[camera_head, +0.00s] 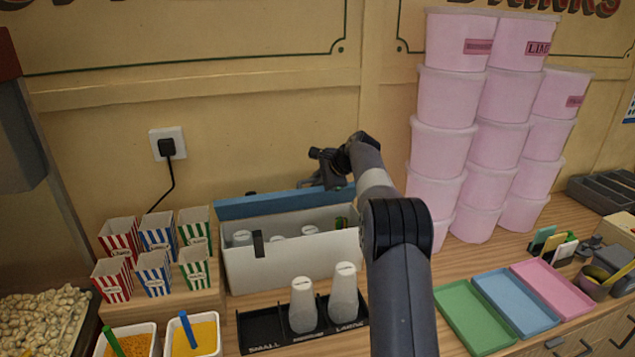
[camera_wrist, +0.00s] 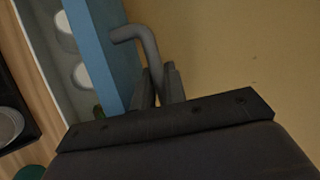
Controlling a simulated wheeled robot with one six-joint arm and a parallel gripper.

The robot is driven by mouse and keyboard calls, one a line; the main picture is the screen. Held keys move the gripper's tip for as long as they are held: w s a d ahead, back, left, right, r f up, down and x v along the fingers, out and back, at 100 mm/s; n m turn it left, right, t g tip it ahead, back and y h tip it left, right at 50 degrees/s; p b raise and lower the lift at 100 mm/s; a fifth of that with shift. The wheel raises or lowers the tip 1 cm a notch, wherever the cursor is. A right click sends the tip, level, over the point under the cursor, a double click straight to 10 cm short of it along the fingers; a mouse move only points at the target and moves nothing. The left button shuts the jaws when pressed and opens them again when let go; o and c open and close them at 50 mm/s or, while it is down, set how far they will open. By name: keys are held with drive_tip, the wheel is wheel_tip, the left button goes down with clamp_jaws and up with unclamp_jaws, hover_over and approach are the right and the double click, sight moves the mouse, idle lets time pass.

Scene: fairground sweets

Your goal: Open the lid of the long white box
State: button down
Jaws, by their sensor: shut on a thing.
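The long white box (camera_head: 290,263) stands on the wooden counter against the wall. Its blue lid (camera_head: 275,205) is raised along the back edge, so the inside shows, with several white-topped things in it. In the wrist view the blue lid (camera_wrist: 97,45) runs down the left beside the box's open inside. A grey bent handle (camera_wrist: 137,38) at the lid runs down between my fingertips. My gripper (camera_wrist: 158,82) is shut on this handle. In the head view my gripper (camera_head: 328,168) is above the back right of the box, partly hidden by my arm.
A black holder (camera_head: 268,333) with two white bottles (camera_head: 302,305) stands in front of the box. Striped cartons (camera_head: 158,237) stand to its left. Pink tubs (camera_head: 445,95) are stacked close to the right of my arm. Green, blue and pink trays (camera_head: 514,301) lie at right.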

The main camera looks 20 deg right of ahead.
drive_tip(key=shift+w, duration=0.1)
idle(0.5)
drive_tip(key=c, duration=1.7)
unclamp_jaws()
drive_tip(key=b+v, duration=0.2)
drive_tip(key=v, duration=0.9)
drive_tip(key=shift+w+a+b, duration=0.1)
drive_tip(key=shift+b, duration=0.2)
drive_tip(key=p+x, duration=0.2)
drive_tip(key=x, duration=0.8)
drive_tip(key=shift+w+a+f+p, duration=0.15)
drive_tip(key=shift+w+f+p, duration=0.05)
drive_tip(key=shift+f+p, duration=0.15)
drive_tip(key=shift+s, duration=0.1)
